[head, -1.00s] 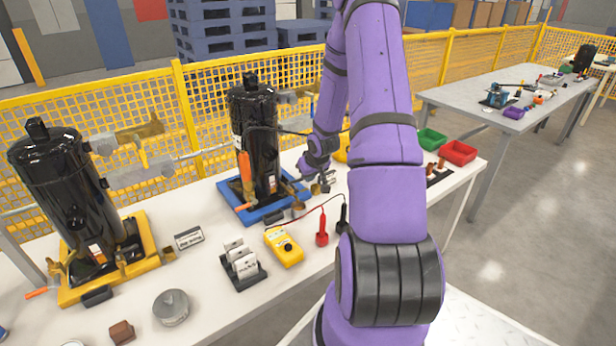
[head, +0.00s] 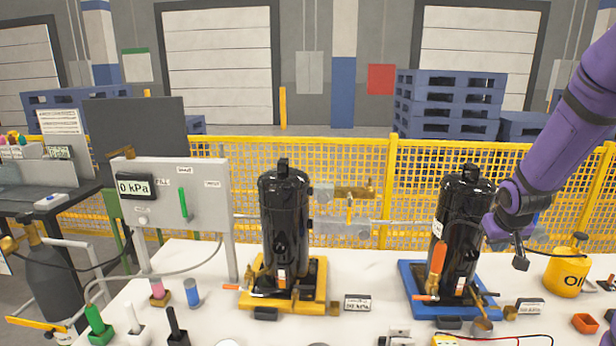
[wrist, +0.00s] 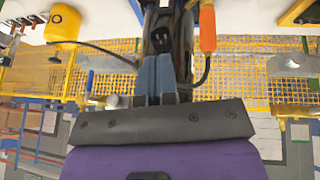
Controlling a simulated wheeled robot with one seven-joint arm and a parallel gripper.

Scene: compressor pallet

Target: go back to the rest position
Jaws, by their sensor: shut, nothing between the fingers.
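My purple arm comes in from the right edge in the head view. My gripper (head: 520,262) is small there, above the table and just right of the black compressor (head: 462,225) on the blue base. In the wrist view my gripper's grey fingers (wrist: 156,75) are together with nothing between them. They show in front of the black compressor (wrist: 168,28), with an orange-handled tool (wrist: 207,28) beside it. How near the fingertips are to the compressor, I cannot tell.
Another black compressor (head: 285,225) stands on a yellow base. A gauge panel (head: 172,205) reading 0 kPa is at the left. A yellow OIL can (head: 567,268) stands right of my gripper. Small items line the table front. Yellow mesh fencing (head: 375,165) runs behind.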

